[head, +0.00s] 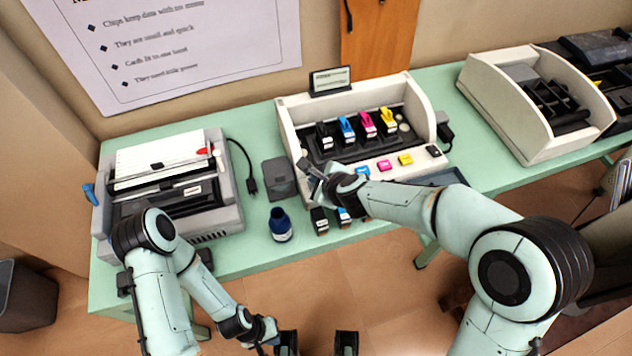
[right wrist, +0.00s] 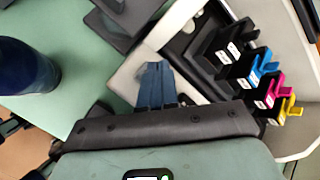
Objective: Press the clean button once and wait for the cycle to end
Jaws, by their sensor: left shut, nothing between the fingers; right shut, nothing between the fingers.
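A white printer (head: 290,125) with an open top stands in the middle of the green table. Black, blue, magenta and yellow cartridges (head: 366,124) stand in it. Its front panel (head: 420,161) carries coloured squares and a dark spot at the right end. I cannot make out which part is the clean button. My right gripper (head: 307,167) is shut and empty over the panel's left end, hiding part of it. In the right wrist view, its fingers (right wrist: 155,75) point at the pale panel; contact is unclear. My left gripper (head: 270,343) is shut and low, in front of the table.
A blue bottle (head: 280,226) and a dark grey box (head: 279,178) stand left of the printer. Cartridges (head: 320,220) lie in front of it. A grey machine (head: 225,195) is at the left, a white one (head: 500,95) at the right. A small sign (head: 330,80) stands behind.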

